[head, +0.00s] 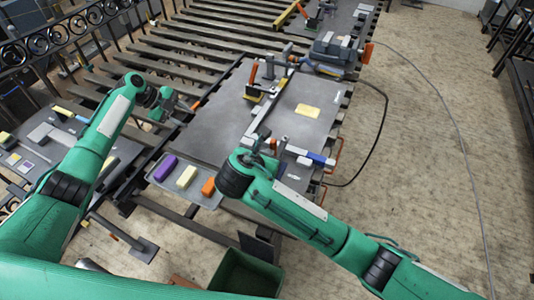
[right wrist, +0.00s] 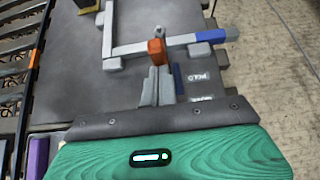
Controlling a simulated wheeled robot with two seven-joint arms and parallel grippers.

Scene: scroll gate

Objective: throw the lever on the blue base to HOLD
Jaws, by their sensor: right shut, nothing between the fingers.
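In the right wrist view an orange lever handle (right wrist: 156,52) stands just beyond my right fingertips. A strip of blue base (right wrist: 178,77) shows beside the fingers, which hide the rest. A pale label (right wrist: 198,77) to its right appears to read HOLD; a second small label lies nearer. My right gripper (right wrist: 158,76) is shut and empty, pointing at the handle; I cannot tell whether it touches it. In the head view my right gripper (head: 262,143) is over the near part of the grey plate. My left gripper (head: 172,105) is off the plate's left side, its fingers too small to judge.
A grey bar with a blue end (head: 318,158) lies beyond the handle. Another orange-handled lever on a yellow and dark base (head: 255,92) stands farther back. A tray (head: 158,188) with purple, yellow and orange blocks is at the near left.

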